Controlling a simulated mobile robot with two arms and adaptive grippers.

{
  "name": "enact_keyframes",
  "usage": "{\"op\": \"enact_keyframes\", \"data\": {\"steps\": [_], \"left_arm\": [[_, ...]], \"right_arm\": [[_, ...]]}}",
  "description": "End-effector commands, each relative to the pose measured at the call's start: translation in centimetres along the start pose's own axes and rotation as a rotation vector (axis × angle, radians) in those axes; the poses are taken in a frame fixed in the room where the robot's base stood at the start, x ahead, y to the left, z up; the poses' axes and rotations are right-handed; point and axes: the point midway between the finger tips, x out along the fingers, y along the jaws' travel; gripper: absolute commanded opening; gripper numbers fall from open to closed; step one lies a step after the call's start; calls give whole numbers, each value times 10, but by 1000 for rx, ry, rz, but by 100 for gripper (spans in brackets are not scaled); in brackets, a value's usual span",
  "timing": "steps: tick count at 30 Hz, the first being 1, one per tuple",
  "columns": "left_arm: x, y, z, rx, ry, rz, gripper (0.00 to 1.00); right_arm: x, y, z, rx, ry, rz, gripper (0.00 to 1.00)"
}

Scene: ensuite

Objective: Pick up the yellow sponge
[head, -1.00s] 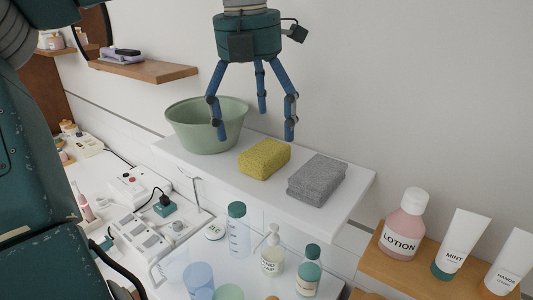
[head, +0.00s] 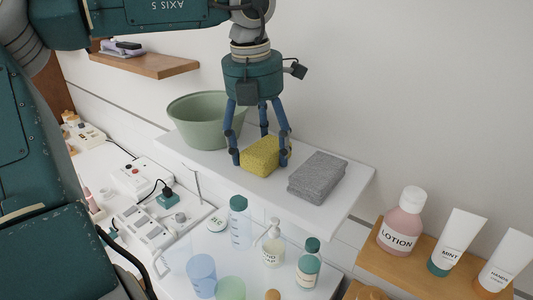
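The yellow sponge (head: 260,158) lies on the white wall shelf (head: 317,213), between a green bowl and a grey sponge. My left gripper (head: 260,157) points down over it, with its blue fingers spread around the sponge. One finger is at its left end, one at its right end, and one behind it. The fingertips are low, near the shelf. I cannot tell whether they press on the sponge. My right gripper is not in view.
The green bowl (head: 200,130) stands close on the left and the grey sponge (head: 317,174) close on the right. Below are bottles, including a soap pump (head: 273,247). A wooden shelf on the right holds a lotion bottle (head: 402,222) and tubes.

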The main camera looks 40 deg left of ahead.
Motion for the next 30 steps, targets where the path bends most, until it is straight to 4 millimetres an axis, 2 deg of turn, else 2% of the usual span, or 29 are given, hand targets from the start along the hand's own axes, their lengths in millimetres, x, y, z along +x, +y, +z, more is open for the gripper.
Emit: {"op": "enact_keyframes", "data": {"steps": [13,19,23,30], "left_arm": [[-1,0,0,0,0,0,53],[-12,0,2,-1,-2,1,53],[-32,0,5,-2,-4,1,53],[-93,0,13,-3,-5,2,52]], "right_arm": [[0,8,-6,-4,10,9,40],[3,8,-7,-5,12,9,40],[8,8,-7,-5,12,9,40],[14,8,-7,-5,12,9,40]]}}
